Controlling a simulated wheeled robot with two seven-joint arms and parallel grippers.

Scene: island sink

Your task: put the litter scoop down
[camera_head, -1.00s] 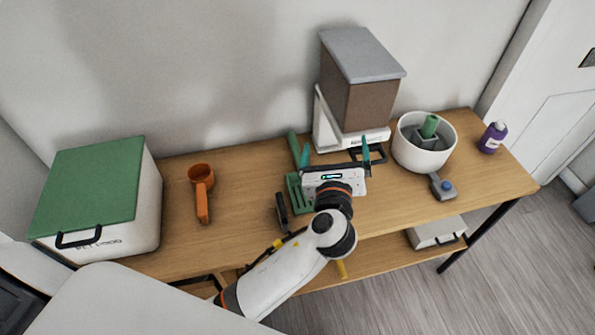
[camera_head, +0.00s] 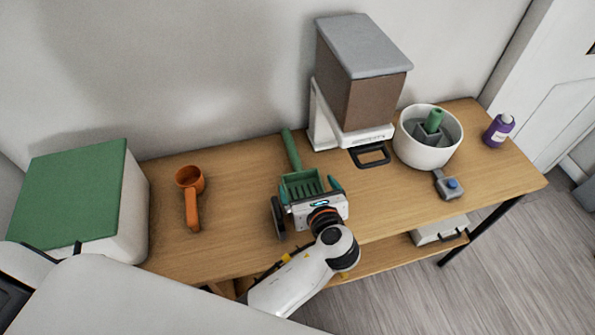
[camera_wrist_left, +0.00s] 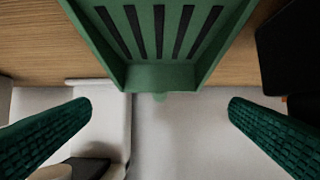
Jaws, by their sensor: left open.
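The green litter scoop (camera_head: 301,183) lies on the wooden table. Its slotted basket faces the front and its handle points back to the wall. In the left wrist view the scoop's slotted basket (camera_wrist_left: 160,72) fills the top middle. My left gripper (camera_head: 306,191) is open at the front end of the basket, with one finger towards each side. The wrist view shows both green fingers (camera_wrist_left: 160,107) wide apart, with nothing gripped between them. Contact with the scoop cannot be told. My right gripper is not in view.
A black item (camera_head: 277,218) lies just left of the gripper. An orange scoop (camera_head: 191,200) is further left, beside a green-lidded white bin (camera_head: 130,215). A brown-and-white dispenser (camera_head: 358,85), white bowl (camera_head: 420,152), grey tool (camera_head: 446,186) and purple bottle (camera_head: 497,131) stand right.

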